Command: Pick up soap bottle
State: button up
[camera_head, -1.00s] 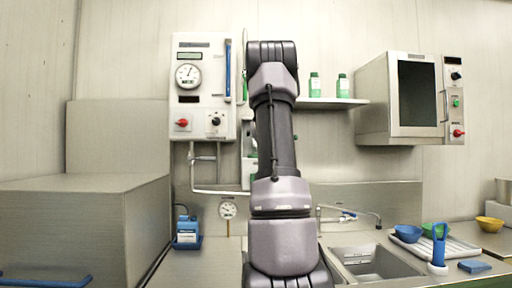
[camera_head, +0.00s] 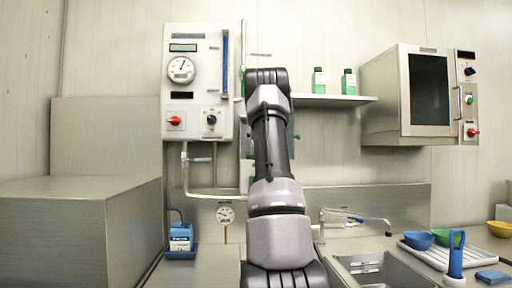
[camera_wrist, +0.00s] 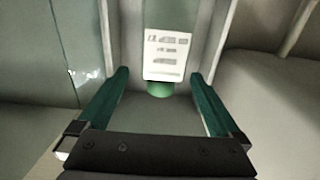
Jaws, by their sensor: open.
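In the wrist view, a bottle-like thing with a white printed label (camera_wrist: 167,55) and a green round end (camera_wrist: 160,89) shows ahead, between the lines of my fingers. I cannot tell for sure that it is the soap bottle. My gripper (camera_wrist: 160,77) is open, its two green fingers spread to either side, with nothing clasped. In the head view my arm hides my gripper and most of what lies behind it. Two green-and-white bottles stand upright on the wall shelf, a left one (camera_head: 319,81) and a right one (camera_head: 348,82).
The shelf (camera_head: 335,100) lies right of my arm, beside a steel oven-like box (camera_head: 380,100). A gauge panel (camera_head: 197,80) hangs left. Below are a blue container (camera_head: 181,237), a sink (camera_head: 370,272), a faucet (camera_head: 355,217) and a tray (camera_head: 425,250) with bowls.

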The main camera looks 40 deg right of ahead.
jog(key=x, duration=0.5)
jog(key=shift+w+a, duration=0.1)
jog(key=shift+a, duration=0.1)
jog(key=c, duration=1.3)
jog(key=shift+r, duration=0.15)
